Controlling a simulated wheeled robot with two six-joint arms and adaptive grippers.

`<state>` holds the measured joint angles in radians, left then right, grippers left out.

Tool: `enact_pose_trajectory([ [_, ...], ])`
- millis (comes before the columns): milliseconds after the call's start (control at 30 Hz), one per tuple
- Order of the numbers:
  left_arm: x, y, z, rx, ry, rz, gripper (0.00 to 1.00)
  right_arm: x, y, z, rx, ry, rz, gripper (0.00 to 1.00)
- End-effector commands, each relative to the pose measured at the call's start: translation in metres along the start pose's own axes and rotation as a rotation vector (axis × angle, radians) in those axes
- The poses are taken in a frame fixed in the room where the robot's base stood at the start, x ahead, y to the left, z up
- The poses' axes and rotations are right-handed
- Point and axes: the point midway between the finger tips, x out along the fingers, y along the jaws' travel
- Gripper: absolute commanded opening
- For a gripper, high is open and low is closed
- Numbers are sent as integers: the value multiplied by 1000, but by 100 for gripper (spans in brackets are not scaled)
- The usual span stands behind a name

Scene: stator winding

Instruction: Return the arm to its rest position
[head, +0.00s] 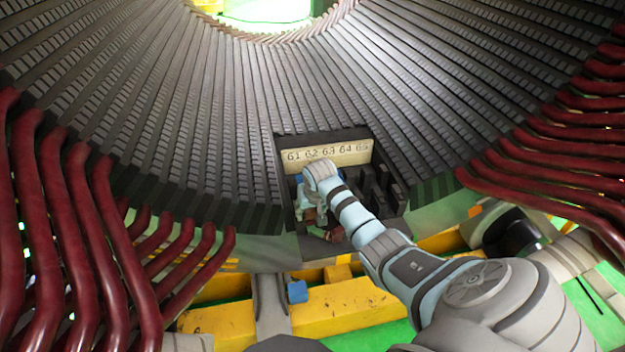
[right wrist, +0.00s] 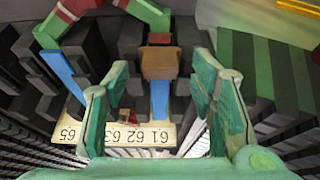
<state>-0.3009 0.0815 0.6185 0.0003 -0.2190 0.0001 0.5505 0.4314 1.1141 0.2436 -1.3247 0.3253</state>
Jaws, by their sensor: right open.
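My right arm (head: 385,255) reaches from the lower right to the slot opening at the bottom of the stator (head: 230,110). In the head view its gripper (head: 322,222) is at the slots under the number plate (head: 328,153), and its fingers are largely hidden. In the right wrist view the gripper (right wrist: 160,68) is open, its two green fingers apart. A brown block (right wrist: 160,62) and a blue strip (right wrist: 160,100) show between the fingers, with gaps on both sides. The number plate (right wrist: 150,136) also shows there, partly covered. My left gripper is not in view.
Dark red bars (head: 120,235) curve along the stator's left side, and more red bars (head: 560,165) are at the right. Dark slot teeth surround the gripper closely. Below are yellow beams (head: 345,308), a small blue block (head: 297,291) and green floor.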

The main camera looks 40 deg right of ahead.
Motion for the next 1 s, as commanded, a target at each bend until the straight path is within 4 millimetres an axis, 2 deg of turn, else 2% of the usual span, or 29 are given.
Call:
enact_pose_trajectory([
  [200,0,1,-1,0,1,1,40,-57,0,-1,-4,6,0,51],
  [333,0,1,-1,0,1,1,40,-89,0,-1,-3,4,0,51],
  [500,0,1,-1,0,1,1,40,-107,0,0,-3,1,1,51],
  [667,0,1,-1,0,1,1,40,-107,0,0,-2,0,1,51],
  [767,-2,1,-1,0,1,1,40,-103,0,3,-5,-5,0,51],
  [867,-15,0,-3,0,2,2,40,-75,-1,22,-26,-32,-2,51],
  [967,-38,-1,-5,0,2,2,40,-20,4,77,-80,-76,4,51],
  [1000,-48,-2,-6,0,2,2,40,4,10,111,-113,-97,10,51],
])
